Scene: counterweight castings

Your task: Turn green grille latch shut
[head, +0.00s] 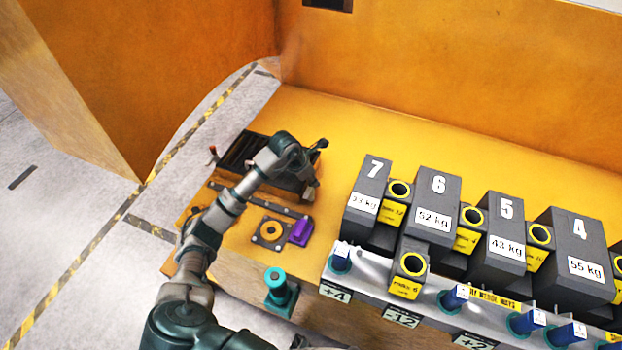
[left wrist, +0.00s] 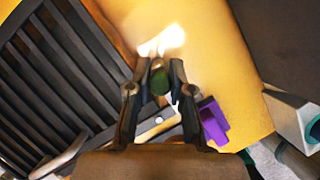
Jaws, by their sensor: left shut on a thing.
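The green latch (left wrist: 160,82) shows in the left wrist view as a small dark green piece between the fingers of my left gripper (left wrist: 158,76). The fingers stand on both sides of it and are shut on it. The black slatted grille (left wrist: 60,75) fills the left of that view. In the head view the grille (head: 238,152) lies on the yellow surface, and my left gripper (head: 309,186) is at its right end. There the latch is hidden behind my gripper and wrist. Whether the latch is turned open or shut I cannot tell. My right gripper is not in view.
A purple block (head: 300,232) lies beside a square plate with a yellow ring (head: 270,231), in front of the grille. A teal post (head: 279,288) stands at the front edge. Numbered grey weights (head: 437,205) stand in a row at right. Orange walls rise behind.

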